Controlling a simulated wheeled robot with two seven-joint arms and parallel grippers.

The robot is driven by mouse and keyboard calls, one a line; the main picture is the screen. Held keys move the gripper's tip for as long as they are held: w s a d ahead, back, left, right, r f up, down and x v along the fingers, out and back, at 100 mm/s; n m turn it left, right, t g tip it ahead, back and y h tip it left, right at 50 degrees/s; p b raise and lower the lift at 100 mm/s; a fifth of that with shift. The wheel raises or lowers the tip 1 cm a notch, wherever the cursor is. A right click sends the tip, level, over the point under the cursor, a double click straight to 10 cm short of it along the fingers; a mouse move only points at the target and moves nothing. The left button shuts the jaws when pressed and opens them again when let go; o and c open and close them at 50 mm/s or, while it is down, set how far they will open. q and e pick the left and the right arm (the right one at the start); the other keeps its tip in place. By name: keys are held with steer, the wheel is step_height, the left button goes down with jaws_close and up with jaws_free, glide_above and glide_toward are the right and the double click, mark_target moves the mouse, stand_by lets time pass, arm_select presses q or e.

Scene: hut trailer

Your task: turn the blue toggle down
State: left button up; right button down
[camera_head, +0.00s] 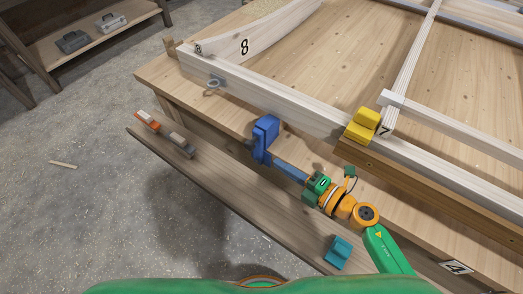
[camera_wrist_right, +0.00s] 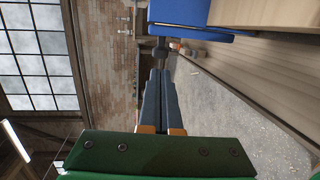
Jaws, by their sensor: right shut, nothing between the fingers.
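The blue toggle (camera_head: 265,135) is a blue clamp-like piece at the near edge of the wooden workbench, standing upright. In the right wrist view its blue side (camera_wrist_right: 190,32) fills the top, beyond and slightly right of my fingers. My right gripper (camera_head: 274,163) is shut and empty, its blue fingers pointing at the lower part of the toggle. In the head view the fingertips overlap the toggle's lower end; I cannot tell if they touch. In the wrist view the closed fingertips (camera_wrist_right: 160,72) sit just below a dark knob (camera_wrist_right: 160,48). My left gripper is not in view.
A yellow clamp (camera_head: 362,125) sits on the white timber frame (camera_head: 280,100). An orange tool (camera_head: 147,120), a grey block (camera_head: 180,146) and a teal block (camera_head: 338,252) lie on the lower ledge. The floor at the left is mostly open.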

mark_target(253, 148)
steer(key=x, duration=0.7)
steer(key=shift+w+a, duration=0.15)
